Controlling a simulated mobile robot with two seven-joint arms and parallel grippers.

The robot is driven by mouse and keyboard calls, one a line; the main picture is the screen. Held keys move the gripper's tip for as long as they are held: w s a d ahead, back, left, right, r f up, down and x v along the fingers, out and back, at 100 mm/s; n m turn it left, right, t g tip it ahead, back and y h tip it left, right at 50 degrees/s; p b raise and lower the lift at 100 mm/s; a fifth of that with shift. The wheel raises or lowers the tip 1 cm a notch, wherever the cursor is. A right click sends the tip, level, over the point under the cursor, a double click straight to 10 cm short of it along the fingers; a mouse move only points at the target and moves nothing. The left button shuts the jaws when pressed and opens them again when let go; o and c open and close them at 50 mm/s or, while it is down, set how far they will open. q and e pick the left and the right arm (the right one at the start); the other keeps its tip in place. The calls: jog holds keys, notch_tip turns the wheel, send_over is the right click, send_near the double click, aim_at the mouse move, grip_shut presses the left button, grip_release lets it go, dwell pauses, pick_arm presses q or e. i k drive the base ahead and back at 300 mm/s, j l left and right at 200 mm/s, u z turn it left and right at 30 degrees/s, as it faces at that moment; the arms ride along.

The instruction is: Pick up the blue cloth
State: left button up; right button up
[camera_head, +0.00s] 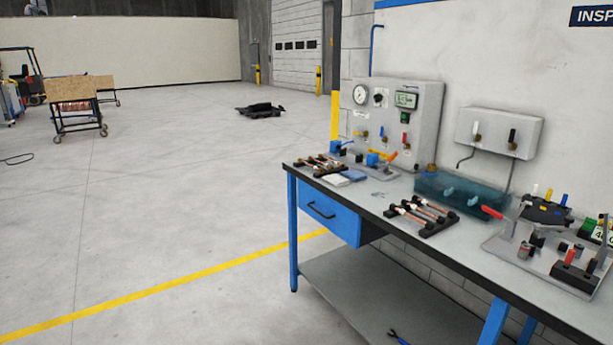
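A small blue cloth (355,175) lies flat on the workbench top, toward its left end. A white cloth or pad (336,180) lies just left of it, close to the front edge. A rack of copper tubes (320,163) is behind and left of the cloths. Neither of my grippers shows in the head view, so I cannot see their state.
The workbench (400,210) has a blue drawer (325,210) under its left end. A second tube rack (422,215), a teal tray (450,192) and a gauge panel (398,112) stand on it. Open floor (180,220) lies to the left, with a cart (75,105) far back.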

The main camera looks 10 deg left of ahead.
aim_at(354, 175)
jog(key=i+j, duration=0.2)
jog(key=i, duration=0.25)
jog(key=i+j, duration=0.25)
jog(key=i, duration=0.2)
